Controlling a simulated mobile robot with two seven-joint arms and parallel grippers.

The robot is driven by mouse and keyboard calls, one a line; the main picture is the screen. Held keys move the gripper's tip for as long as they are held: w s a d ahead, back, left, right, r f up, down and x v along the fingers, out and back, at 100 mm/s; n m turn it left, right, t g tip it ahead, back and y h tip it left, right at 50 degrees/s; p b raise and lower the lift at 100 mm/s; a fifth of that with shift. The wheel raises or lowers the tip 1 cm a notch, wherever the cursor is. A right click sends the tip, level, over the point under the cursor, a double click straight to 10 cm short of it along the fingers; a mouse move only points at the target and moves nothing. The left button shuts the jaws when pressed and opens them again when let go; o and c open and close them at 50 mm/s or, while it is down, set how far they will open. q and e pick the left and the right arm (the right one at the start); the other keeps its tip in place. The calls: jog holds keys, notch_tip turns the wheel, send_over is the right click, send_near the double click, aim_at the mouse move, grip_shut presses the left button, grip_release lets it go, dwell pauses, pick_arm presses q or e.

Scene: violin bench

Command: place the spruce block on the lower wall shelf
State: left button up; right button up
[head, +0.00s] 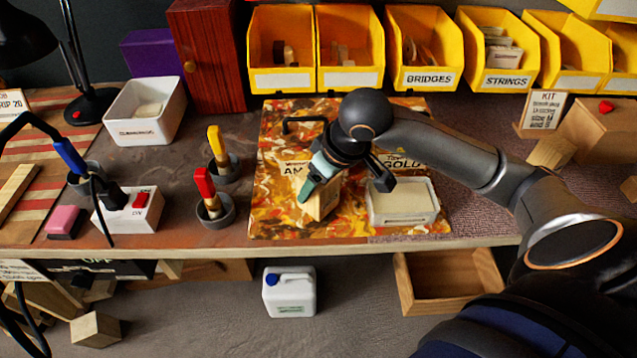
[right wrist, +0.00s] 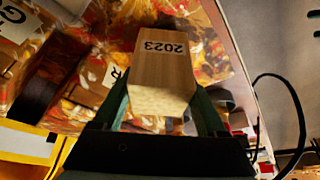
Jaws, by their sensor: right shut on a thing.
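The spruce block (head: 320,205), a pale wooden block, is over the colourful mat in the head view. In the right wrist view the block (right wrist: 163,70) fills the space between the fingers and shows the marking 2023. My right gripper (head: 316,188) is shut on it, pointing down, with greenish fingers on both sides. The right gripper also shows in the right wrist view (right wrist: 163,112). I cannot tell whether the block touches the mat. I cannot make out the lower wall shelf in these views. My left gripper is not in view.
Yellow bins (head: 428,75) line the back. An open wooden drawer (head: 440,285) is below the bench.

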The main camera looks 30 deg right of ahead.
jog(key=shift+f, duration=0.25)
jog(key=shift+f, duration=0.15)
jog(key=o, duration=1.4)
